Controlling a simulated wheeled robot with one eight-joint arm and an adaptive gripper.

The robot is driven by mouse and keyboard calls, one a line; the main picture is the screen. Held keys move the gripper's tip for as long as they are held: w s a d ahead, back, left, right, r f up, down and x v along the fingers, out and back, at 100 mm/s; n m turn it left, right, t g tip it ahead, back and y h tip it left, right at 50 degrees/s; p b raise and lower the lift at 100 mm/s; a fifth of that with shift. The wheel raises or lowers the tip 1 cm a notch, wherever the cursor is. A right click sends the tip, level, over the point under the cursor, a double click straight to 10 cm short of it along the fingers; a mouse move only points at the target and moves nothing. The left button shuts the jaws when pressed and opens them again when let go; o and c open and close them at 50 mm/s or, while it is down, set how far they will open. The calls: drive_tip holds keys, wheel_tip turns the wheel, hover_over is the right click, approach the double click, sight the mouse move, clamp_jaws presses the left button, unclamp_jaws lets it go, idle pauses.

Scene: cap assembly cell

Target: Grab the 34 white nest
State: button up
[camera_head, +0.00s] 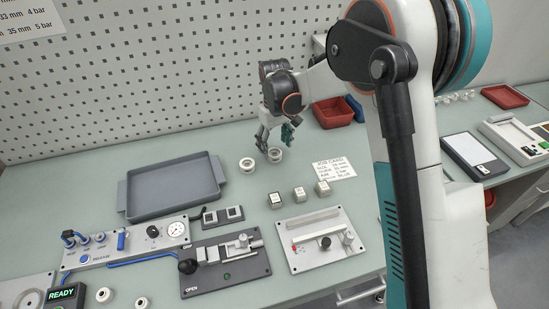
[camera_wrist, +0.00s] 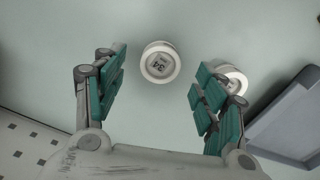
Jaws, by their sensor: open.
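The white nest marked 34 (camera_wrist: 160,63) is a round white ring with a dark-lettered label in its centre. In the wrist view it lies between and just beyond my gripper's (camera_wrist: 158,82) two teal-padded fingers, which are spread wide with nothing between the pads. In the head view this nest (camera_head: 275,155) stands on the bench just below my gripper (camera_head: 276,140). A second white nest (camera_wrist: 237,76) is partly hidden behind the right finger. It shows in the head view (camera_head: 247,164) to the left, nearer the tray; its label is unreadable.
A grey tray (camera_head: 172,212) lies left of the nests. Three small labelled blocks (camera_head: 299,194) and a job card (camera_head: 335,169) lie in front and to the right. A red bin (camera_head: 333,113) stands behind, near the perforated wall (camera_head: 180,70). Clamp fixtures (camera_head: 225,283) fill the front.

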sight(274, 154)
wheel_tip(274, 154, down, 4)
drive_tip(key=shift+r+b, duration=0.25)
drive_tip(key=shift+b, duration=0.25)
drive_tip(key=shift+r, duration=0.1)
drive_tip(key=c, duration=1.2)
drive_tip(key=shift+r, duration=0.15)
